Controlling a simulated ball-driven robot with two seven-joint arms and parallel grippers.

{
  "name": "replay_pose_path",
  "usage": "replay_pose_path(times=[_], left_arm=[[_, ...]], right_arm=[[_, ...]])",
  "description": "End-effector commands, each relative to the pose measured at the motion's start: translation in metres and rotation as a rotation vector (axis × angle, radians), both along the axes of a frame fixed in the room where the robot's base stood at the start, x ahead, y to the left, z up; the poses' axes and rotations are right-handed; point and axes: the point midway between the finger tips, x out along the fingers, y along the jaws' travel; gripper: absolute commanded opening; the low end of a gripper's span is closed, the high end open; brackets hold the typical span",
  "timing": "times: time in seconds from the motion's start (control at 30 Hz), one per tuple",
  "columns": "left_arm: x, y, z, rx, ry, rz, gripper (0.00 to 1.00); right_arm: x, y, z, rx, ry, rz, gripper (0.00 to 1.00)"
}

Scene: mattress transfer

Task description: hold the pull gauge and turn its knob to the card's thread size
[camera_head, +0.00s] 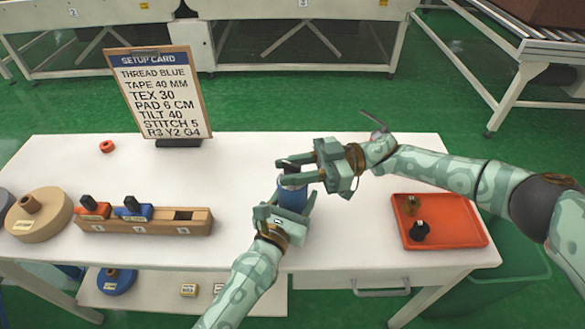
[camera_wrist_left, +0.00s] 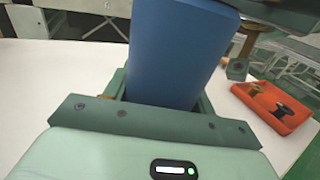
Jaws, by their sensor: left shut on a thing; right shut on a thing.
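The pull gauge (camera_head: 292,197) is a blue body with a dark knob (camera_head: 289,167) on top. My left gripper (camera_head: 289,204) is shut on the blue body above the white table. The body also fills the middle of the left wrist view (camera_wrist_left: 178,55). My right gripper (camera_head: 294,170) is shut on the knob at the top, its fingers coming in from the right. The knob's setting is hidden by the fingers. The setup card (camera_head: 156,95) stands upright at the back left and reads "THREAD BLUE", "TEX 30", "TAPE 40 MM" and more.
A wooden block (camera_head: 143,221) with numbered slots holds a red and a blue piece at left. An orange ring (camera_head: 107,146) lies near the card. A red tray (camera_head: 462,232) with two small spools is at right. The table's front middle is bare.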

Motion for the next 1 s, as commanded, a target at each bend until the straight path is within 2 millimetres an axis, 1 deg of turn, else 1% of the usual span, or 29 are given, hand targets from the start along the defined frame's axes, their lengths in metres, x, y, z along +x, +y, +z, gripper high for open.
replay_pose_path(times=[0.03,0.5,0.53,0.57,0.6,0.87,0.93,1.0], left_arm=[[-0.001,-0.002,0.002,0.001,-0.005,-0.005,0.12],[-0.001,-0.002,0.002,0.003,-0.006,-0.005,0.12],[-0.001,-0.002,0.002,0.003,-0.006,-0.005,0.12],[-0.001,-0.002,0.002,0.003,-0.005,-0.004,0.12],[0.000,-0.001,0.002,0.002,-0.004,-0.004,0.12],[0.000,-0.001,0.002,0.001,-0.004,-0.002,0.12],[0.000,-0.001,0.002,0.001,-0.004,-0.001,0.12],[0.000,-0.001,0.002,0.001,-0.004,-0.001,0.12]], right_arm=[[0.002,-0.001,0.000,-0.002,-0.004,0.001,0.07],[0.002,-0.002,0.000,-0.003,-0.003,0.011,0.07],[0.002,-0.002,0.000,-0.003,-0.004,0.010,0.38],[0.002,-0.002,0.000,-0.003,-0.003,0.010,0.47],[0.002,-0.002,0.000,-0.003,-0.003,0.011,0.51],[0.001,-0.001,0.000,-0.002,0.000,0.014,0.51],[0.002,-0.005,0.000,-0.002,0.000,0.013,0.51],[0.004,-0.014,0.000,-0.004,-0.002,0.012,0.51]])
